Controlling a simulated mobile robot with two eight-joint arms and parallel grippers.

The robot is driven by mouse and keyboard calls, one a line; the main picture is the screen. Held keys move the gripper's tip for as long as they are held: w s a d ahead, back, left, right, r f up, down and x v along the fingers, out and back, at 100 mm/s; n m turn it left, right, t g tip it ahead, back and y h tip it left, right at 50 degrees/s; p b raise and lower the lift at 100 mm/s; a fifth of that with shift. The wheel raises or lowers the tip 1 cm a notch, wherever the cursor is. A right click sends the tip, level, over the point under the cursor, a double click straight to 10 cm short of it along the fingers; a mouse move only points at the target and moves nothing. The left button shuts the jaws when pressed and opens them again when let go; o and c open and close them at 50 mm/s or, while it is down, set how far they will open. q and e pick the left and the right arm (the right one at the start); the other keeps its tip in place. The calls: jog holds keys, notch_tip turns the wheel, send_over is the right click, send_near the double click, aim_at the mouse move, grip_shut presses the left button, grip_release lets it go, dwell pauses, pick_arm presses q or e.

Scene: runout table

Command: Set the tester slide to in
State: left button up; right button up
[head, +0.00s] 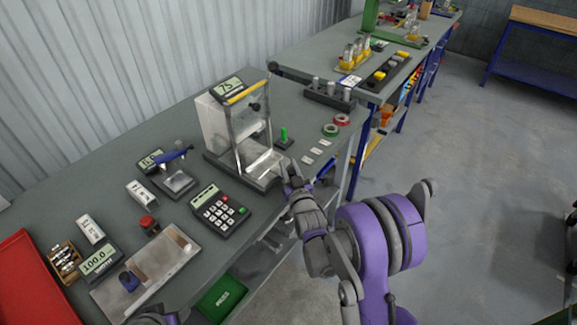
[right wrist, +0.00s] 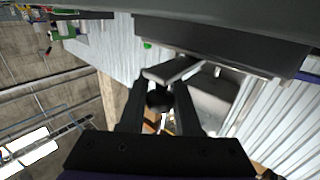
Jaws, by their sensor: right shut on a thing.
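The tester (head: 215,125) is a pale box with a tilted display reading 75 and an upright frame at its front. A bright metal slide (head: 263,165) lies low at its front, reaching toward the table's front edge. My right gripper (head: 289,176) is at the slide's front end. In the right wrist view my right gripper (right wrist: 160,100) is shut on a dark round knob (right wrist: 158,102), just below a metal bar (right wrist: 174,70). The fingers partly hide the knob. A small part of what seems to be my left gripper (head: 150,317) shows at the bottom edge; its fingertips cannot be made out.
A green-topped peg (head: 284,138) stands right of the tester, with small white tags (head: 316,151) and tape rolls (head: 330,130) beyond. A keypad device (head: 220,211) and a small scale (head: 178,181) stand to the left. A red tray (head: 30,285) lies far left.

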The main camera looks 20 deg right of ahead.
grip_shut()
jog(key=shift+w, duration=0.1)
dwell(0.9)
